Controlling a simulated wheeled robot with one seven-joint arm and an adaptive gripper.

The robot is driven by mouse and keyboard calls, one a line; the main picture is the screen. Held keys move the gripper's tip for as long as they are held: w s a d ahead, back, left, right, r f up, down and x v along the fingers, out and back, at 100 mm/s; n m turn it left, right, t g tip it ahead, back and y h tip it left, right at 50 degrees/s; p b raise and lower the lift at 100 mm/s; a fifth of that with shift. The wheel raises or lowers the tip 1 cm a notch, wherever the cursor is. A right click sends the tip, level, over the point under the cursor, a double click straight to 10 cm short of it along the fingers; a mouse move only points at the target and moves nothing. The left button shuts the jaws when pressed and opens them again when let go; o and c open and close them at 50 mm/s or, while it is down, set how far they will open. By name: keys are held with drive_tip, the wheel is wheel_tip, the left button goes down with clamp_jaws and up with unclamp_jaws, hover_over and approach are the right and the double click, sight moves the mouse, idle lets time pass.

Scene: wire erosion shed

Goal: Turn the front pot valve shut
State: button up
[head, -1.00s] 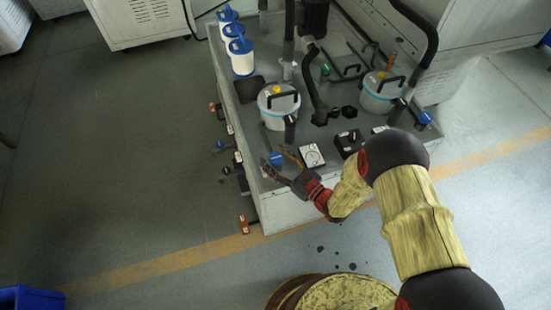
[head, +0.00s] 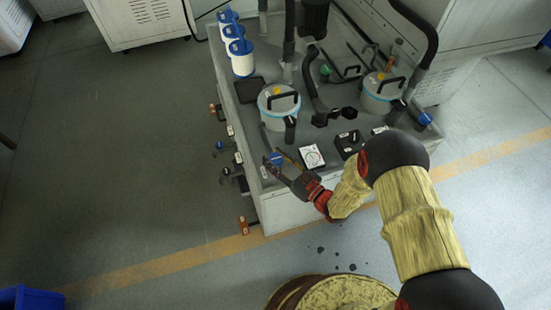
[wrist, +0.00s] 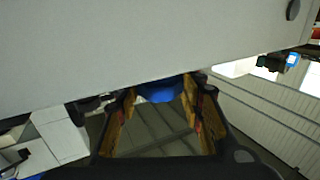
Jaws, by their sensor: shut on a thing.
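The front pot (head: 281,112), pale with a blue band, a black handle and a yellow cap, stands on the grey bench. A blue knob (head: 277,158) sits below it near the bench's front left corner; it looks like the front pot valve. My gripper (head: 271,157) reaches it from the lower right, with a finger on either side. In the wrist view, the blue knob (wrist: 160,91) shows between the fingertips, partly hidden by a large pale surface. The gripper is shut on it. The knob's turn angle cannot be read.
A second pot (head: 380,98) stands at the right with a blue knob (head: 425,119) near it. A white dial box (head: 312,156) and a black box (head: 348,143) are close to my gripper's right. Several blue-capped canisters (head: 241,58) stand behind. Small fittings line the left side.

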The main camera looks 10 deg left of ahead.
drive_tip(key=shift+s+m+t+h, duration=0.1)
drive_tip(key=shift+m+t+h, duration=0.25)
drive_tip(key=shift+t, duration=0.25)
drive_tip(key=m+t+h, duration=0.1)
drive_tip(key=t+h, duration=0.1)
drive_tip(key=m+t+h, duration=0.1)
drive_tip(key=m, duration=0.1)
drive_tip(key=shift+a+m+t+h, duration=0.2)
drive_tip(key=shift+m+t+h, duration=0.05)
drive_tip(key=shift+t+h, duration=0.15)
drive_tip(key=m+t+h, duration=0.1)
drive_tip(key=m+h, duration=0.1)
drive_tip(key=h, duration=0.1)
drive_tip(key=m+t+h, duration=0.2)
drive_tip(key=m+h, duration=0.1)
drive_tip(key=h, duration=0.1)
drive_tip(key=shift+h, duration=0.25)
drive_tip(key=m+h, duration=0.2)
drive_tip(key=h, duration=0.1)
drive_tip(key=m+h, duration=0.2)
drive_tip(key=h, duration=0.1)
drive_tip(key=shift+d+m+t+h, duration=0.1)
drive_tip(key=shift+m+t+h, duration=0.2)
drive_tip(key=shift+m, duration=0.1)
drive_tip(key=shift+d+m+g+h, duration=0.1)
drive_tip(key=shift+m+g+h, duration=0.5)
drive_tip(key=shift+m+h, duration=0.65)
drive_tip(key=shift+m+g+h, duration=0.6)
drive_tip(key=shift+m+h, duration=0.15)
drive_tip(key=shift+h, duration=1)
